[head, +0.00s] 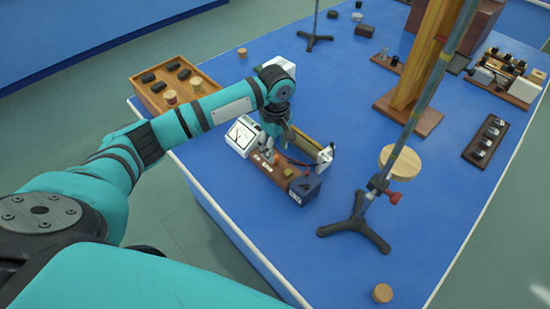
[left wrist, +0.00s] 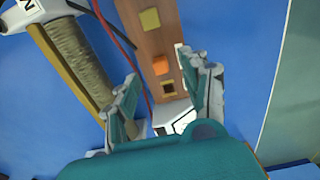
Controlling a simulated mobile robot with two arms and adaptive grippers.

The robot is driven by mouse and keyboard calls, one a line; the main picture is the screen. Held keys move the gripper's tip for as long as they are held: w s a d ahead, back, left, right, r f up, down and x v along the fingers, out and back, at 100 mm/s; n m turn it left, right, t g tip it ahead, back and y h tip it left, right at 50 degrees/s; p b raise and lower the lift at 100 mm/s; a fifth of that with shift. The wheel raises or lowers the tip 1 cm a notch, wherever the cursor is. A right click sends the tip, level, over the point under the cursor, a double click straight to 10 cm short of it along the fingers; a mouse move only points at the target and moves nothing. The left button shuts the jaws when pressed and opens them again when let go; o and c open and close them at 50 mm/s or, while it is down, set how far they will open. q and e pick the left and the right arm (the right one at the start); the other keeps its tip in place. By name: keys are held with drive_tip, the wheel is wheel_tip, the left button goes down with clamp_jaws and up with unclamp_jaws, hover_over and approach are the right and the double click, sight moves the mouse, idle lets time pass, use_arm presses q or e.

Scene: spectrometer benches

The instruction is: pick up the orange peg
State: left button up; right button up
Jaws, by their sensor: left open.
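The orange peg (left wrist: 160,64) shows in the left wrist view as a small orange block on a brown wooden board (left wrist: 145,40). A yellow block (left wrist: 150,19) is farther along the board, and a dark square with a light rim (left wrist: 168,87) is on the near side. My left gripper (left wrist: 160,68) is open, with its fingers apart to either side of the board in that view. The peg appears between them, not gripped. In the head view my left gripper (head: 272,133) is over the board (head: 262,178). I cannot clearly make out the orange peg there. My right gripper is not in view.
A white meter (head: 243,134) stands beside the board, and a coil (left wrist: 75,55) lies alongside it. A dark block (head: 304,189) is at the board's near end. A tripod stand (head: 357,222) is to the right. A wooden tray (head: 155,105) is at left. The blue front tabletop is mostly clear.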

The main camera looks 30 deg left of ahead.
use_arm(q)
drive_tip(key=f, duration=0.3)
drive_tip(key=shift+w+a+f, duration=0.1)
drive_tip(key=shift+a+f, duration=0.1)
drive_tip(key=shift+f, duration=0.15)
drive_tip(key=c, duration=0.4)
clamp_jaws()
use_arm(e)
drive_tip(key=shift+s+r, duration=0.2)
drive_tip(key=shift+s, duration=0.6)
